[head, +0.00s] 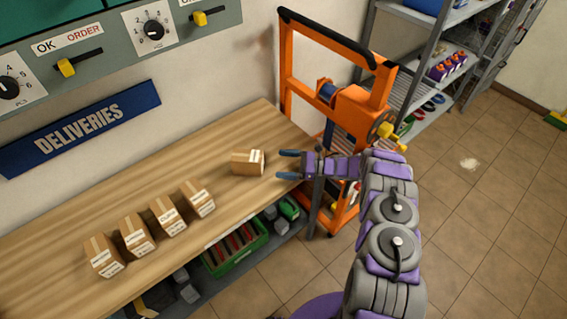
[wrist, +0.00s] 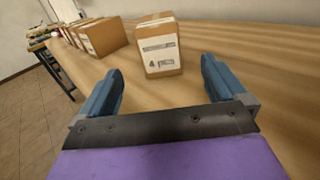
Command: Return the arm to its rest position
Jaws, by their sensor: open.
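My purple arm (head: 388,215) reaches forward from the lower right over the right end of the wooden bench. My gripper (head: 285,165) is open, with two blue fingers apart and nothing between them. It also shows in the wrist view (wrist: 160,85). A single cardboard box (head: 248,162) stands on the bench just beyond the fingertips, apart from them.
Several boxes (head: 138,236) stand in a row on the bench (head: 60,280). An orange wheeled frame (head: 288,75) stands close behind my gripper. A green crate (head: 235,250) sits on the shelf below. Metal shelving (head: 425,100) stands at the back.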

